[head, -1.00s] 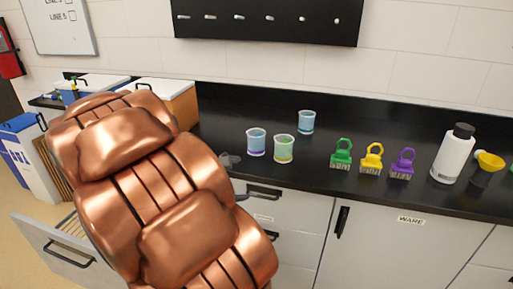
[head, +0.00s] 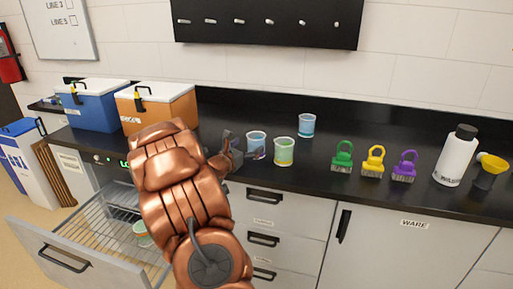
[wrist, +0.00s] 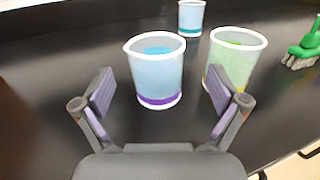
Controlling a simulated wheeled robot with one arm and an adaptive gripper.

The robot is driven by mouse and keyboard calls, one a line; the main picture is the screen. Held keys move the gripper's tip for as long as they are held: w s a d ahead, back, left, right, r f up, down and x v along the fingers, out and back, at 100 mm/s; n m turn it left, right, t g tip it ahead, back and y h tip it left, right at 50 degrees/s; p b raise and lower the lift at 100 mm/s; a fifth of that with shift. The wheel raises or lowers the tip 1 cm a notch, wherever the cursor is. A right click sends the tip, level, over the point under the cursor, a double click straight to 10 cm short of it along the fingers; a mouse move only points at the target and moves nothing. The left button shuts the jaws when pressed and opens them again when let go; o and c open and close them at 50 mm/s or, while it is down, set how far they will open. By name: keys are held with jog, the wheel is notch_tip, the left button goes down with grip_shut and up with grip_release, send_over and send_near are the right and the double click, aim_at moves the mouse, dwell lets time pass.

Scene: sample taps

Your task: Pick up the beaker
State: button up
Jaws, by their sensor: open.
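Three beakers stand upright on the black counter. The nearest to my gripper (head: 238,153) is a pale blue beaker with a purple band (head: 257,142); in the wrist view it (wrist: 156,72) is centred just beyond and between my spread fingers. A pale green beaker (head: 284,152) stands just to its right and also shows in the wrist view (wrist: 236,60), beyond the right finger. A blue beaker with a teal band (head: 307,125) stands farther back. My gripper is open and empty, low over the counter. The near side of the purple-banded beaker is partly hidden by my gripper in the head view.
Green (head: 342,157), yellow (head: 373,161) and purple (head: 405,166) brushes stand right of the beakers, then a white bottle (head: 455,157). Blue (head: 93,107) and orange (head: 157,105) boxes stand left. A drawer (head: 75,263) is open below, with a pale cup (head: 142,234) inside.

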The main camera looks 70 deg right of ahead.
aim_at(256, 133)
jog(key=shift+s+d+r+p, duration=0.15)
jog(key=shift+d+p, duration=0.15)
jog(key=shift+d, duration=0.7)
jog(key=shift+s+d+r+p, duration=0.15)
jog(key=shift+d+p, duration=0.15)
jog(key=shift+d, duration=0.65)
jog(key=shift+d+r+p, duration=0.15)
jog(key=shift+d+p, duration=0.15)
jog(key=shift+d, duration=0.7)
jog(key=c, duration=1.2)
jog(key=shift+o, duration=0.2)
jog(key=shift+r, duration=0.55)
jog(key=a+r+b, duration=0.1)
jog(key=a+r, duration=0.1)
jog(key=a, duration=0.6)
jog(key=w+a+r+b, duration=0.1)
jog(key=a+r+b, duration=0.1)
jog(key=a, duration=0.6)
jog(key=shift+w+b, duration=0.15)
jog(key=shift+b, duration=0.15)
